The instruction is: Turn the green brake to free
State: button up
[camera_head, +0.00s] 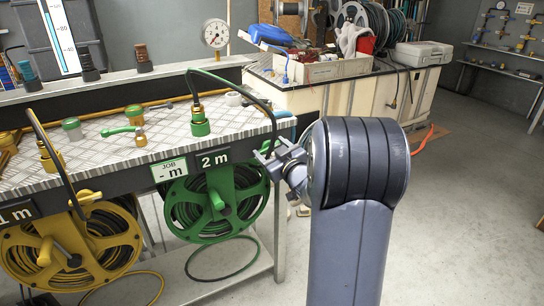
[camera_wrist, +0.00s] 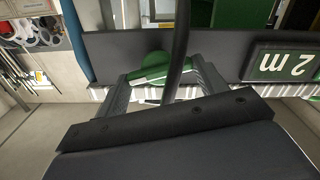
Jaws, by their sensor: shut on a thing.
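The green brake (camera_wrist: 150,68), a round green base with a lighter green lever, shows in the wrist view between the fingers of my gripper (camera_wrist: 163,82). My gripper is shut on the brake's lever; the exact contact is partly hidden by a black hose crossing in front. The green reel (camera_head: 205,215) hangs below. The lever's angle against any free mark cannot be read.
The black hose (camera_head: 262,100) arches from the green fitting (camera_head: 200,125) down past my gripper. A yellow reel (camera_head: 70,250) with its yellow brake (camera_head: 88,197) is at left. A cluttered workbench (camera_head: 350,95) stands behind. Open floor (camera_head: 460,220) lies to the right.

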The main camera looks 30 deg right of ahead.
jog(key=n+b, duration=0.2)
jog(key=n, duration=0.1)
jog(key=n+b, duration=0.1)
jog(key=b, duration=0.1)
jog(key=shift+f+n, duration=0.25)
jog(key=shift+n, duration=0.05)
jog(key=n+b, duration=0.3)
jog(key=shift+a+f+n, duration=0.1)
jog(key=shift+n, duration=0.3)
jog(key=n+b, duration=0.3)
jog(key=shift+n+b, duration=0.9)
jog(key=shift+n, duration=0.7)
jog(key=o, duration=1)
jog(key=s+p, duration=0.2)
jog(key=s, duration=0.8)
jog(key=shift+s, duration=0.4)
